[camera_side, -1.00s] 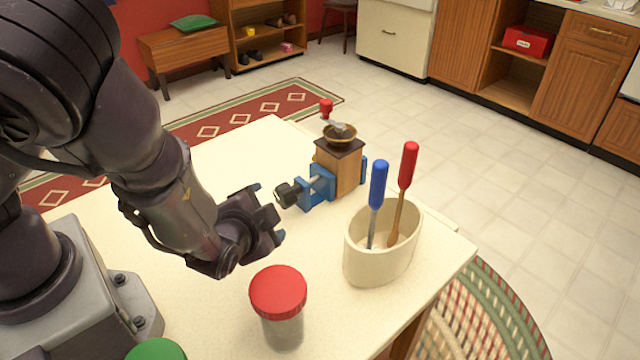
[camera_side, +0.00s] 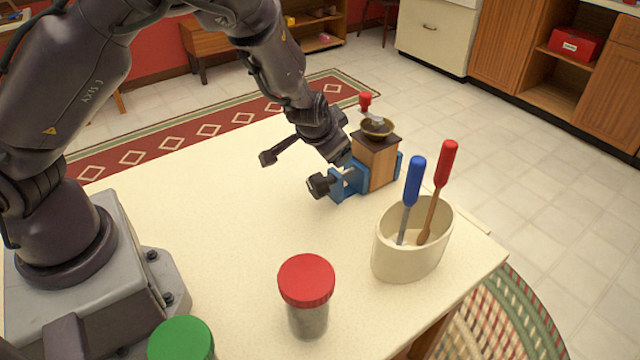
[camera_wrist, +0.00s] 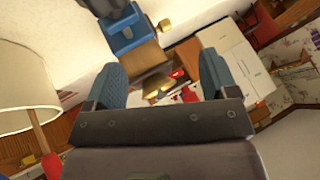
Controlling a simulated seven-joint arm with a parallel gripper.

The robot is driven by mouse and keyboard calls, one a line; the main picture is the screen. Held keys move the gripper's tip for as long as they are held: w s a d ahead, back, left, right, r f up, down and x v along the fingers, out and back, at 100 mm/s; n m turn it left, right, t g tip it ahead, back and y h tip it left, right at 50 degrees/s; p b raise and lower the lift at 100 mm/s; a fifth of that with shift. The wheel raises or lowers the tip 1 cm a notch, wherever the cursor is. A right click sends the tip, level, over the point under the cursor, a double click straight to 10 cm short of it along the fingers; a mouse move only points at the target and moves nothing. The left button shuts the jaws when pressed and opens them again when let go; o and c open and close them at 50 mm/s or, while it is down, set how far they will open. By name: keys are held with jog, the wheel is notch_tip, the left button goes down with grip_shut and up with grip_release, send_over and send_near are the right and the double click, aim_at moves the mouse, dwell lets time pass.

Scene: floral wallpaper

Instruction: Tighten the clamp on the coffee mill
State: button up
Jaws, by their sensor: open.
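The coffee mill (camera_side: 376,160) stands upright near the table's far right edge. It has a wooden body, a brass bowl (camera_side: 378,127) and a red crank knob (camera_side: 365,98). A blue clamp (camera_side: 349,181) sits at its left side, with a black knob (camera_side: 320,185) pointing left. My gripper (camera_side: 325,143) is just behind and left of the mill, above the clamp; its fingertips are hard to make out there. In the wrist view, my gripper (camera_wrist: 160,63) is open and empty, its fingers apart. The blue clamp (camera_wrist: 122,35) shows beyond the fingers, near the top.
A cream holder (camera_side: 405,258) with a blue-handled tool (camera_side: 414,180) and a red-handled tool (camera_side: 445,165) stands right of the clamp, close to it. A red-lidded jar (camera_side: 306,285) and a green-lidded jar (camera_side: 181,342) stand in front. The table's middle is clear.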

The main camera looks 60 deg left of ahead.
aim_at(325, 186)
notch_tip(325, 186, up, 4)
jog(key=s+d+g+h, duration=0.1)
jog(key=s+g+h, duration=0.25)
jog(key=g, duration=0.25)
jog(key=shift+h, duration=0.45)
jog(key=f, duration=0.9)
jog(key=w+f, duration=0.1)
jog(key=f, duration=0.3)
jog(key=shift+a+f, duration=0.15)
jog(key=shift+a, duration=0.05)
jog(key=shift+c, duration=0.4)
jog(key=c, duration=0.8)
jog(key=shift+c, duration=0.2)
jog(key=shift+y, duration=0.3)
jog(key=y, duration=0.5)
jog(key=shift+d+y, duration=0.1)
jog(key=shift+y, duration=2.5)
